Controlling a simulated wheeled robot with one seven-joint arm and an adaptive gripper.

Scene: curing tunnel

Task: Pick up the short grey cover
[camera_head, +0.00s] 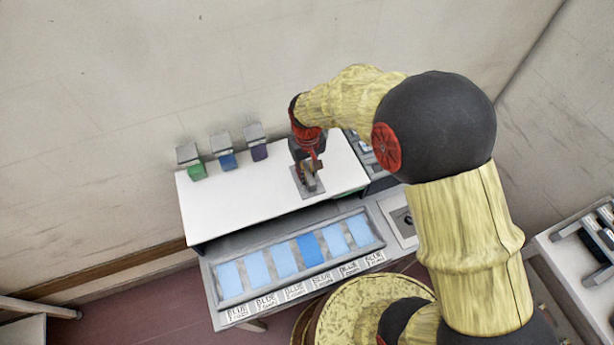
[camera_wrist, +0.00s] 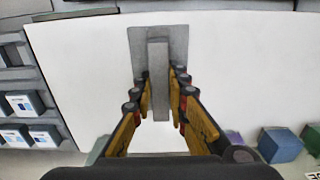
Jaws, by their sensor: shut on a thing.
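The short grey cover (camera_head: 299,183) is a flat grey plate with an upright grip bar, over the right part of the white table. It also shows in the wrist view (camera_wrist: 142,42), with its bar between my fingers. My gripper (camera_head: 311,170) points down at it and is shut on the bar. In the wrist view my gripper (camera_wrist: 160,85) has one finger on each side of the bar. The fingers hide part of the plate. I cannot tell whether the plate touches the table or is slightly above it.
Green (camera_head: 197,172), blue (camera_head: 228,162) and purple (camera_head: 259,153) boxes with grey tops stand along the white table's (camera_head: 235,210) back left. A grey tray (camera_head: 232,302) with several blue panels and "BLUE" labels lies in front. The white table's middle is clear.

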